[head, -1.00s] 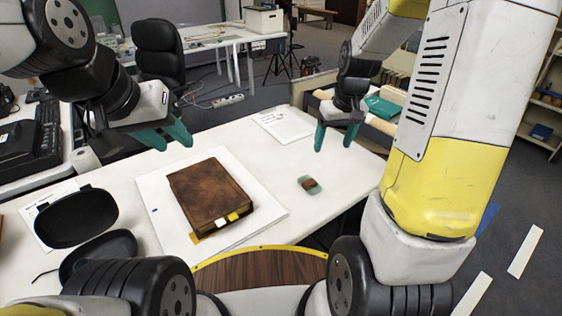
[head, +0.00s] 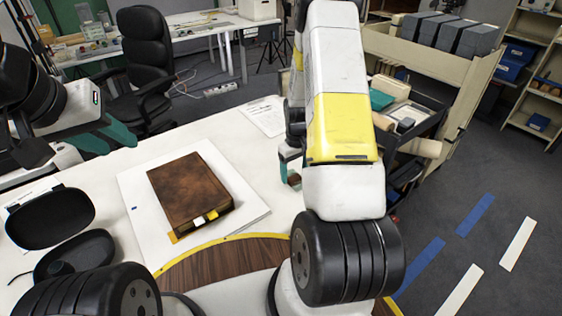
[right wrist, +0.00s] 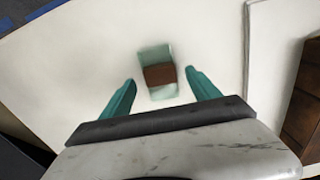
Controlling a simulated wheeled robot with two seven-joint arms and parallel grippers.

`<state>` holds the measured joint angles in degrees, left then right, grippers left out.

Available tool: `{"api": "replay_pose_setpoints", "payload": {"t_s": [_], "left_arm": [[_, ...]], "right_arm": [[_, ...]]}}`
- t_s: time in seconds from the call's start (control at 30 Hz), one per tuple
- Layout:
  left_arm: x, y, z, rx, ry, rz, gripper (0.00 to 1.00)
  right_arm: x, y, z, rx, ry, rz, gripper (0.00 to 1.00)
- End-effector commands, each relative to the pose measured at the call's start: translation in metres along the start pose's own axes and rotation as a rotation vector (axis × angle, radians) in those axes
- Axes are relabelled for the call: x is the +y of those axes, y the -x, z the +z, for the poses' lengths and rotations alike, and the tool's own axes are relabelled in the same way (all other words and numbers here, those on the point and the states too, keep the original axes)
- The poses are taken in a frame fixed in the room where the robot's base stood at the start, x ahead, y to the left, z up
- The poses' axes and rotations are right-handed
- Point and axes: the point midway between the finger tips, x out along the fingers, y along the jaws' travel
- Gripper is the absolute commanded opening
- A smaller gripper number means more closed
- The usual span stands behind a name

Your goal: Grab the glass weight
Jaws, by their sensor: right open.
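The glass weight (right wrist: 157,73) is a small clear greenish block with a brown middle, lying on the white table. In the right wrist view it sits between and slightly beyond the fingertips of my right gripper (right wrist: 160,77), which is open and shows no grip on it. In the head view my right arm hides most of that gripper; a teal finger shows beside the weight (head: 294,180), which is partly covered. My left gripper (head: 108,141) is open and empty above the table's left part, away from the weight.
A brown leather book (head: 188,188) lies on a white board (head: 255,208) left of the weight. A paper sheet (head: 264,117) lies farther back. A black headset-like object (head: 52,216) is at the left. A cart with trays (head: 415,115) stands beyond the table's right side.

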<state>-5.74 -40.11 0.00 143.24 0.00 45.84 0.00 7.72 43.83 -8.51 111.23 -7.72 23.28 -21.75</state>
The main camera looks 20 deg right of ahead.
Motion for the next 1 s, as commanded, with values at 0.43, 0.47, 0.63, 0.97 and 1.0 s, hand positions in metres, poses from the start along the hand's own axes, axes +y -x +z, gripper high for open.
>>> {"api": "replay_pose_setpoints", "payload": {"t_s": [0.43, 0.47, 0.63, 0.97, 1.0], "left_arm": [[0.0, 0.0, 0.0, 0.0, 0.0, 0.0, 0.36], [0.0, 0.0, 0.0, 0.0, 0.0, 0.0, 0.36], [0.0, 0.0, 0.0, 0.0, 0.0, 0.0, 0.36], [0.0, 0.0, 0.0, 0.0, 0.0, 0.0, 0.36], [0.0, 0.0, 0.0, 0.0, 0.0, 0.0, 0.36]], "right_arm": [[0.0, -0.018, 0.0, 0.001, 0.0, 0.0, 0.65], [0.0, -0.018, 0.0, 0.001, 0.0, 0.0, 0.59], [0.0, -0.018, 0.0, 0.001, 0.0, 0.0, 0.26], [0.0, -0.018, 0.0, 0.001, 0.0, 0.0, 0.0], [0.0, -0.018, 0.0, 0.001, 0.0, 0.0, 0.0]]}}
